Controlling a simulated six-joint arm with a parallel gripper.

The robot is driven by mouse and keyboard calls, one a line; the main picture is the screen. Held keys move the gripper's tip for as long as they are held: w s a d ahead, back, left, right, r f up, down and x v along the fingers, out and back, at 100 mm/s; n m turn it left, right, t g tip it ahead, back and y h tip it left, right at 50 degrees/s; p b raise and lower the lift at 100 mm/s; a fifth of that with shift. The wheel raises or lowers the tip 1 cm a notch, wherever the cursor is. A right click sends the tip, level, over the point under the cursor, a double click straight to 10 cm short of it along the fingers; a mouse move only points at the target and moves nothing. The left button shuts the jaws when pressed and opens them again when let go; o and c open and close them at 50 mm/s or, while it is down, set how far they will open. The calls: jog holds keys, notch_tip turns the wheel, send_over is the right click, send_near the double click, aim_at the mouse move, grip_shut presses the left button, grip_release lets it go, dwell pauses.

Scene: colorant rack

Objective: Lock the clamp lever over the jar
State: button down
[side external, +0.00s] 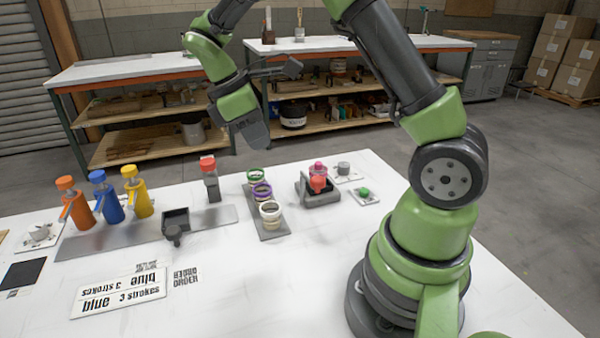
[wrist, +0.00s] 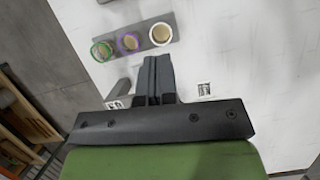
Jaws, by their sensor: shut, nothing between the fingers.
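A dark grey clamp base (side external: 320,199) stands on the white table right of centre in the side view. A red and pink shape (side external: 318,178) stands in it; I cannot tell which part is jar and which is lever. The clamp is not recognisable in the wrist view. My gripper (side external: 257,140) is above the table's far side, up and left of the clamp in the picture, apart from it. In the wrist view its fingers (wrist: 157,70) are together and empty.
A grey rack holds three jars with green (side external: 258,174), purple (side external: 261,190) and white (side external: 270,210) rims. Orange (side external: 77,207), blue (side external: 106,197) and yellow (side external: 138,194) pump bottles stand left.

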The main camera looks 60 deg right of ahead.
jog(key=s+d+f, duration=0.4)
jog(key=s+f, duration=0.2)
jog(key=f, duration=0.2)
jog(key=shift+d+f, duration=0.35)
jog(key=shift+f, duration=0.05)
